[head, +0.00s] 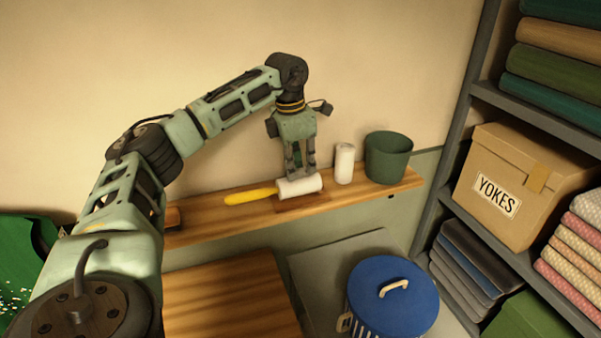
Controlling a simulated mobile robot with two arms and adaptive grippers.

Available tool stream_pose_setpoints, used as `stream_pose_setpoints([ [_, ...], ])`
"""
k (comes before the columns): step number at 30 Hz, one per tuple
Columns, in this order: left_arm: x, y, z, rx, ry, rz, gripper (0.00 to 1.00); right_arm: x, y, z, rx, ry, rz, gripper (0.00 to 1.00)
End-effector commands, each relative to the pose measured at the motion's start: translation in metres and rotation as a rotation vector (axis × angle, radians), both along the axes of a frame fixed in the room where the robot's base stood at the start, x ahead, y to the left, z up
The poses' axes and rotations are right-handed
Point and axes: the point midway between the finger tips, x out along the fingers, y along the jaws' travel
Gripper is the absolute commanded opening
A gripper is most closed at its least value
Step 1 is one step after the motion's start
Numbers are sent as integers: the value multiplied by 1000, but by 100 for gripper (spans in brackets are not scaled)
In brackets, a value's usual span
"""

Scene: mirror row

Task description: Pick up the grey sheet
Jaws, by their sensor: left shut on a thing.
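My left gripper (300,174) points down over the wooden ledge and is shut on a lint roller. The roller has a white head (301,188) right at the fingertips and a yellow handle (250,197) reaching left. I cannot tell whether it touches the ledge. A stack of folded grey and dark blue-grey cloths (468,267) lies on the lower shelf at the right; I cannot tell which is the grey sheet. The gripper is well to the left of that stack. My right gripper is not in view.
On the ledge (215,220) stand a white cylinder (344,164) and a green pot (388,158). Below are a wooden top (230,300) and a blue lidded bin (393,300). The shelf unit (455,150) holds a YOKES box (515,180), pink cloths (575,245) and several rolls.

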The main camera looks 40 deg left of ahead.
Motion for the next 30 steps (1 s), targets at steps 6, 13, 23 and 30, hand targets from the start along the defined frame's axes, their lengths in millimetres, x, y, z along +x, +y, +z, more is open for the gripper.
stream_pose_setpoints([
  [6,0,0,0,0,0,0,0,0,-5,0,-6,1,3,40],
  [13,1,0,14,-1,-4,0,0,0,-5,-10,-6,0,2,40],
  [23,21,-39,62,-2,-5,-6,0,2,-4,-37,-4,-4,2,40],
  [30,41,-79,92,-1,-3,-3,0,3,-1,-48,-1,-4,1,40],
])
